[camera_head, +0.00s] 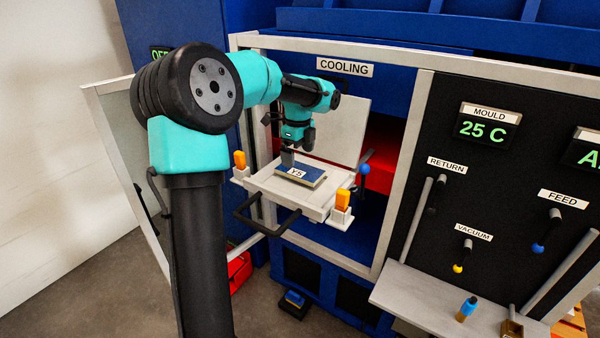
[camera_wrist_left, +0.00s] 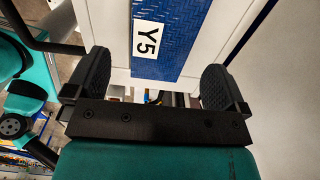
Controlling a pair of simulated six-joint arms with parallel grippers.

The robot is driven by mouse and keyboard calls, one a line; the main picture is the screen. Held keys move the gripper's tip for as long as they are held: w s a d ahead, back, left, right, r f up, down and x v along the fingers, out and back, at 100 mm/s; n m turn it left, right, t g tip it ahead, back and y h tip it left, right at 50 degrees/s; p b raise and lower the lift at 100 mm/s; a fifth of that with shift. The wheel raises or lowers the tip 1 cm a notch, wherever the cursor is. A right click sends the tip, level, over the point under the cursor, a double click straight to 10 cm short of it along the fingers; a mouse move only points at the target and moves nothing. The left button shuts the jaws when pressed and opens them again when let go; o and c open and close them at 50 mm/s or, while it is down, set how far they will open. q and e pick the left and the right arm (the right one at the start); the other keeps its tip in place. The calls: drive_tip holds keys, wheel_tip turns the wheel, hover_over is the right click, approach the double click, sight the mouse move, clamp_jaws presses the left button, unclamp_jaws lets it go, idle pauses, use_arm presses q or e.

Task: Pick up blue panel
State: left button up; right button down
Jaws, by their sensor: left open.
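The blue panel (camera_head: 300,176), with a white Y5 label, lies flat on the white tray (camera_head: 265,184) below the COOLING sign. In the left wrist view the blue panel (camera_wrist_left: 188,50) shows its ribbed surface, between and beyond the fingers. My left gripper (camera_head: 288,158) is at the panel's far left edge in the head view. In the left wrist view the gripper (camera_wrist_left: 156,84) has its two black fingers wide apart, with nothing held. Whether a finger touches the panel cannot be told. My right gripper is not in view.
Orange-topped clamps (camera_head: 343,200) stand at the tray's corners, and a black handle (camera_head: 265,222) juts from its front. A blue-knobbed lever (camera_head: 364,169) is right of the tray. A grey shelf (camera_head: 415,298) with small items is at lower right. An open door frame (camera_head: 108,140) stands left.

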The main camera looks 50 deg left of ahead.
sight(300, 169)
use_arm(q)
drive_tip(key=shift+w+d+f, duration=0.1)
drive_tip(key=shift+w+f, duration=0.05)
drive_tip(key=shift+f, duration=1.15)
drive_tip(key=shift+w+f, duration=0.1)
drive_tip(key=shift+f, duration=1.2)
drive_tip(key=shift+c, duration=0.3)
drive_tip(key=c, duration=0.8)
drive_tip(key=shift+r, duration=0.15)
wheel_tip(300, 169, up, 10)
